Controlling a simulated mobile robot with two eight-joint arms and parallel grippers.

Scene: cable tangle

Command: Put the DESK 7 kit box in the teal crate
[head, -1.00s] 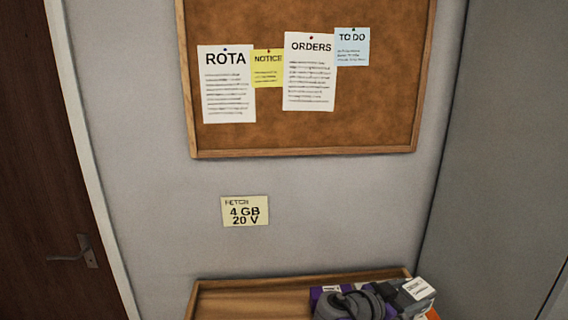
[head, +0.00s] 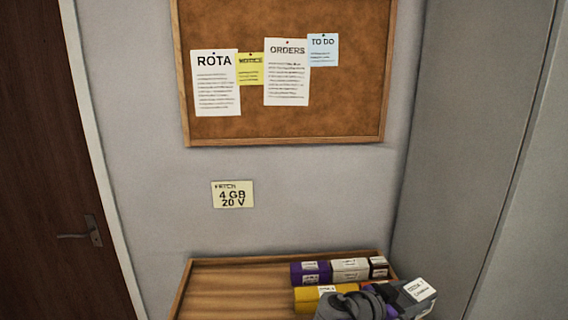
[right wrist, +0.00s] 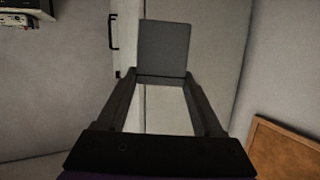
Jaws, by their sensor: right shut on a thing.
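My right gripper (head: 393,298) is at the bottom right of the head view, shut on a grey box (head: 402,301) with a white label. The label's print is too small to read surely, so I cannot confirm it is the DESK 7 kit box. In the right wrist view the gripper's two dark fingers (right wrist: 164,78) reach up to the grey box (right wrist: 164,46) at their tips. The teal crate and my left gripper are not in view.
A wooden tray or shelf (head: 230,262) lies under the held box. On it are a purple box (head: 311,272), a white box (head: 350,269), a dark brown box (head: 379,267) and a yellow box (head: 306,299). Its left part is bare. A cork board (head: 300,125) hangs above.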

